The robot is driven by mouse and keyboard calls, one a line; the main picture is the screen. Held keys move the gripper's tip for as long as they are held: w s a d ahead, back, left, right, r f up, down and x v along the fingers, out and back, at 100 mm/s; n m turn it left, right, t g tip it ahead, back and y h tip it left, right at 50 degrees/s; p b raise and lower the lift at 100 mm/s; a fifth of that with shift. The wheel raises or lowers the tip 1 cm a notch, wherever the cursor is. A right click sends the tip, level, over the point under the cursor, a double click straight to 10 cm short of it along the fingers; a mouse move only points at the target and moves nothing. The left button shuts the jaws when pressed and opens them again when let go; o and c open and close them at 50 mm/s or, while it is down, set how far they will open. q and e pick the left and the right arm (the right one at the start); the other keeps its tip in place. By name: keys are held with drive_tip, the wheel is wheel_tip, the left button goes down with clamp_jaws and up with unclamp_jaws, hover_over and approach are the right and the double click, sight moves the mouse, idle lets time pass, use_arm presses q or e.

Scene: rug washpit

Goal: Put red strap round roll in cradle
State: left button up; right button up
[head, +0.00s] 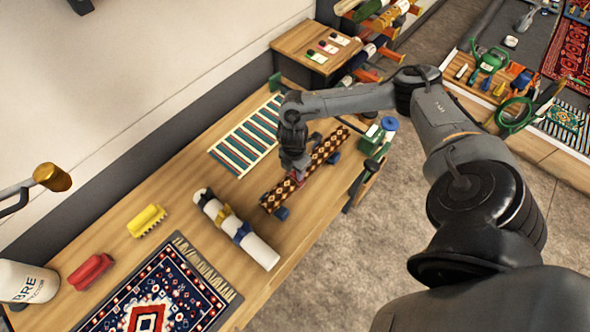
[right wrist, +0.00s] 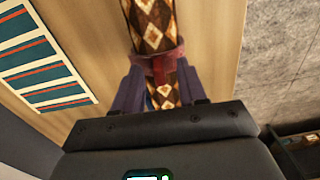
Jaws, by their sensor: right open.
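The brown diamond-patterned roll (head: 322,154) lies on the wooden bench, resting in a cradle whose blue ends (head: 281,213) show beneath it. In the right wrist view the roll (right wrist: 153,25) runs up the middle. The red strap (right wrist: 157,66) lies across the roll's top and bends down at both sides; its underside is hidden. My right gripper (head: 296,176) is over the near half of the roll. In the right wrist view my right gripper (right wrist: 158,80) is open, one finger on each side of the roll by the strap. My left gripper is not in view.
A white roll (head: 250,240) with yellow and blue straps lies to the left. A striped rug (head: 248,135) lies behind. A red brush (head: 91,271), a yellow brush (head: 147,220) and a patterned rug (head: 160,295) occupy the left. A green item (head: 372,140) stands near the far bench edge.

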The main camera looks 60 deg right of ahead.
wheel_tip(320, 180, up, 10)
drive_tip(key=p, duration=0.1)
drive_tip(key=s+a+f+n+g+y, duration=0.1)
drive_tip(key=s+a+f+g+y, duration=0.1)
drive_tip(key=s+a+f, duration=0.5)
drive_tip(key=s+a+f+n+g+y, duration=0.1)
drive_tip(key=s+a+f, duration=0.35)
drive_tip(key=a, duration=0.45)
drive_tip(key=s+a+y, duration=0.3)
drive_tip(key=s+a, duration=0.1)
drive_tip(key=a, duration=0.8)
drive_tip(key=w+a+r+m+t+y, duration=0.1)
drive_tip(key=a+r+m+t+y, duration=0.3)
drive_tip(key=a, duration=1)
drive_tip(key=w+d+r+m+t+h, duration=0.5)
drive_tip(key=w+d+m+t+h, duration=0.1)
drive_tip(key=w+d+m, duration=0.25)
drive_tip(key=s+d+r+m+g+h, duration=0.2)
drive_tip(key=s+d+m+g+h, duration=0.15)
drive_tip(key=d, duration=0.85)
wheel_tip(320, 180, up, 12)
drive_tip(key=n+p, duration=0.1)
drive_tip(key=p, duration=1.2)
drive_tip(key=shift+s+a+r, duration=0.2)
drive_tip(key=shift+a+r, duration=0.05)
drive_tip(key=shift+a, duration=0.1)
